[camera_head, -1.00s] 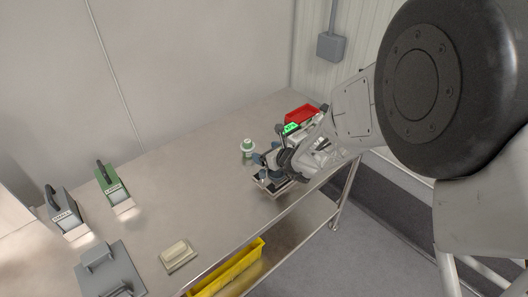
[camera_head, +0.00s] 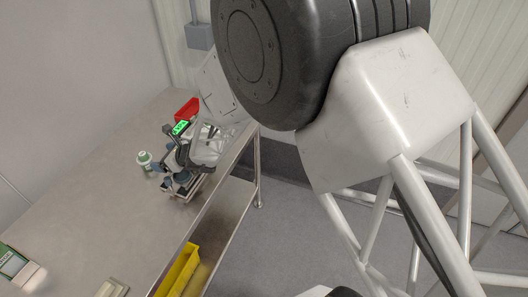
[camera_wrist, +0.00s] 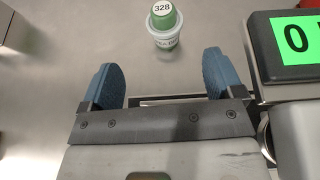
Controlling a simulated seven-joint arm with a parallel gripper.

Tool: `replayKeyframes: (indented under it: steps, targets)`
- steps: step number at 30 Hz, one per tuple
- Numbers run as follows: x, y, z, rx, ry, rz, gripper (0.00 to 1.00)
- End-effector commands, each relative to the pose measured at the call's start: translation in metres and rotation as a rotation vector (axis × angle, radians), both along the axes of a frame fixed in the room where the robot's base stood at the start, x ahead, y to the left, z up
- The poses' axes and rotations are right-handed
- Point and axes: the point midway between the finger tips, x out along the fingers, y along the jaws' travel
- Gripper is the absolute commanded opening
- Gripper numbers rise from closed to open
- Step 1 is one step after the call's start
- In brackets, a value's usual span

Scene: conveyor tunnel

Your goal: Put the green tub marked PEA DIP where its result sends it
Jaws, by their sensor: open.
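The green and white tub (camera_head: 147,161) stands upright on the steel table. In the wrist view the tub (camera_wrist: 163,26) shows a green top marked 328; its side label is only partly readable. My gripper (camera_wrist: 163,78) is open with nothing between its blue fingers. The tub stands apart, just beyond the fingertips and roughly centred between them. In the head view my gripper (camera_head: 170,174) is just right of the tub. A lit green display (camera_head: 181,128) is behind the gripper; in the wrist view the display (camera_wrist: 300,38) shows a "0" and is cut off by the frame edge.
A red tray (camera_head: 187,109) lies at the table's far end. A yellow bin (camera_head: 178,272) sits on the lower shelf. A green-and-white device (camera_head: 14,264) and a pale block (camera_head: 112,288) are at the near end. The table (camera_head: 100,190) between is clear.

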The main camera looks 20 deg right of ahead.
Motion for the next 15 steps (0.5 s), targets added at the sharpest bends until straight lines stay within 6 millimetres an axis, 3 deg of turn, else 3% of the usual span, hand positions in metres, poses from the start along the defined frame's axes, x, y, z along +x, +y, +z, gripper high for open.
replayKeyframes:
  steps: [8, 15]
  targets:
    - [-0.021, -0.002, 0.058, -0.123, -0.117, 0.177, 0.87]
    - [-0.067, -0.013, 0.127, -0.325, -0.281, 0.440, 0.87]
